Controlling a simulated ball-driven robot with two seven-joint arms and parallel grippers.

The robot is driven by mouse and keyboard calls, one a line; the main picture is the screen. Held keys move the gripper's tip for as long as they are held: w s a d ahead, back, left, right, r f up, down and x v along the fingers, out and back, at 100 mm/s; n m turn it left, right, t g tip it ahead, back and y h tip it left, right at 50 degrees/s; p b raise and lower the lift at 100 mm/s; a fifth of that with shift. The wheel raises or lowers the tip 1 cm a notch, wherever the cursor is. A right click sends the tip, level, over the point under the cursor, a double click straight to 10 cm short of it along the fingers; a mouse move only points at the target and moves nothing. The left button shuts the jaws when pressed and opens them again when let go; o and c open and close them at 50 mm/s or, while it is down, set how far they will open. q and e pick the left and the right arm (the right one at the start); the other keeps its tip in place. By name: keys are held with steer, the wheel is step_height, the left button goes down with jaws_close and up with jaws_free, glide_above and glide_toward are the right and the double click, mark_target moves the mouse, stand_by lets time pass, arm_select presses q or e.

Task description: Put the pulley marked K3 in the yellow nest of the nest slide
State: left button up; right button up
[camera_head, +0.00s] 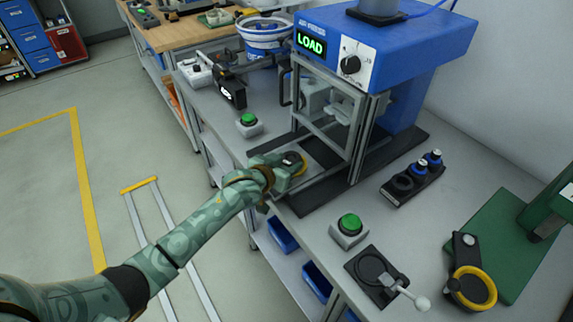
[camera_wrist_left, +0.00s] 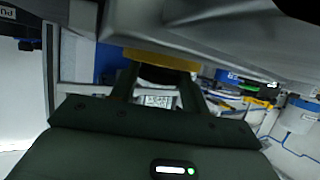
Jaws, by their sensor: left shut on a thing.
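My left gripper (camera_head: 290,166) reaches from the left to the front of the blue press, at its nest slide (camera_head: 325,155). It is shut on a small dark round part (camera_head: 291,157), which looks like the pulley; I cannot read K3 on it. A yellow edge, seemingly the yellow nest (camera_head: 303,167), shows right beside the gripper. In the left wrist view the gripper fingers (camera_wrist_left: 160,88) come up to a yellow band (camera_wrist_left: 160,59) under grey metal. The gripper hides much of the pulley and nest, so I cannot tell whether the pulley is seated. My right gripper is out of view.
The blue press (camera_head: 425,45) shows LOAD above its clear guard (camera_head: 327,105). Green-button boxes (camera_head: 249,124) (camera_head: 349,229) stand on either side. A black rack (camera_head: 412,184) and a black fixture (camera_head: 374,275) with a lever stand at right.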

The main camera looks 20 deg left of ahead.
arm_select(q)
steer(key=o, duration=1.1)
steer(key=shift+c, duration=0.2)
steer(key=shift+r, duration=0.1)
steer(key=p+v, duration=0.4)
steer(key=v, duration=0.7)
steer(key=shift+r, duration=0.2)
steer(key=shift+s+a+r, duration=0.1)
steer(key=shift+s, duration=0.35)
